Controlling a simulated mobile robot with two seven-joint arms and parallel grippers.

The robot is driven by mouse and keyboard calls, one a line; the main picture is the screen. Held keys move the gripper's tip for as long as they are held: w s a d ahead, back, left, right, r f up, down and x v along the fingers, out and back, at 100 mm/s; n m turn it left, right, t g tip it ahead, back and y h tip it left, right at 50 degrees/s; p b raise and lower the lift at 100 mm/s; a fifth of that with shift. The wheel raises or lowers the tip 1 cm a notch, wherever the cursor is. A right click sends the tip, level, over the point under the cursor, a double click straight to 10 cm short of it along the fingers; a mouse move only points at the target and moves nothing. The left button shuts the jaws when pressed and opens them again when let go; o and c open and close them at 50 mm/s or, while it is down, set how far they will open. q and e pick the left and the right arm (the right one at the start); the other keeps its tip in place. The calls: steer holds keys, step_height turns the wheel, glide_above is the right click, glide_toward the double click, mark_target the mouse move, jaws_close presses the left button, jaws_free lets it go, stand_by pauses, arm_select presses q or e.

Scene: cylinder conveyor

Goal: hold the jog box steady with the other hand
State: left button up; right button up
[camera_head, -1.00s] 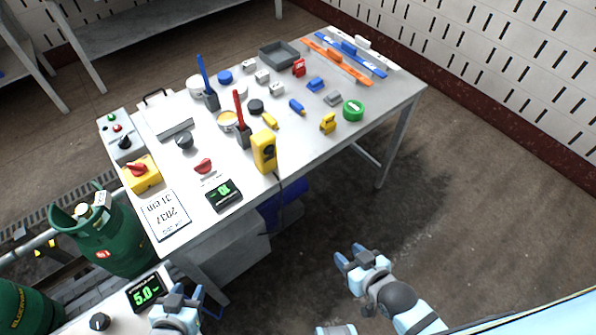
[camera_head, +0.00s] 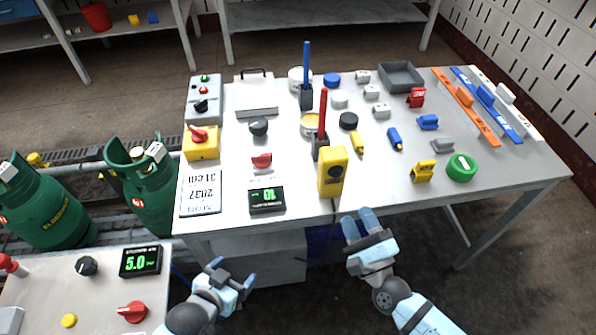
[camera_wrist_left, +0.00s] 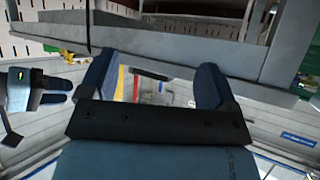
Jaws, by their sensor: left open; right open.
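The jog box is most likely the yellow box (camera_head: 332,172) with a dark round button, at the front edge of the white table in the head view. A dark cable hangs from its lower end. My right gripper (camera_head: 361,223) is open and empty, just below the table's front edge, a little right of the box and apart from it. My left gripper (camera_head: 234,276) is open and empty, low and left of the box, in front of the table. In the left wrist view its two dark fingers (camera_wrist_left: 154,84) are spread with nothing between them.
A second panel (camera_head: 60,290) stands at lower left. Green gas bottles (camera_head: 148,190) stand left.

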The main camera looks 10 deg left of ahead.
arm_select(q)
steer(key=w+r+m+t, duration=0.2)
steer(key=w+r+m, duration=0.2)
steer(key=w+a+r+m+t+h, duration=0.1)
steer(key=w+r+m+t, duration=0.1)
steer(key=w+r+m, duration=0.2)
steer(key=w+a+r+m+t, duration=0.1)
steer(key=w+r+m+t, duration=0.1)
steer(key=w+r+m, duration=0.1)
steer(key=shift+w+r+m+h, duration=0.4)
steer(key=shift+w+r, duration=0.3)
steer(key=shift+w, duration=0.25)
steer(key=w+d+r+m+g+h, duration=0.2)
steer(key=w+d+r+m+h, duration=0.35)
steer(key=m+h, duration=0.85)
steer(key=m+g+y, duration=0.2)
steer(key=m+g, duration=0.8)
steer(key=m, duration=1.1)
glide_toward(337, 152)
steer(key=x, duration=1)
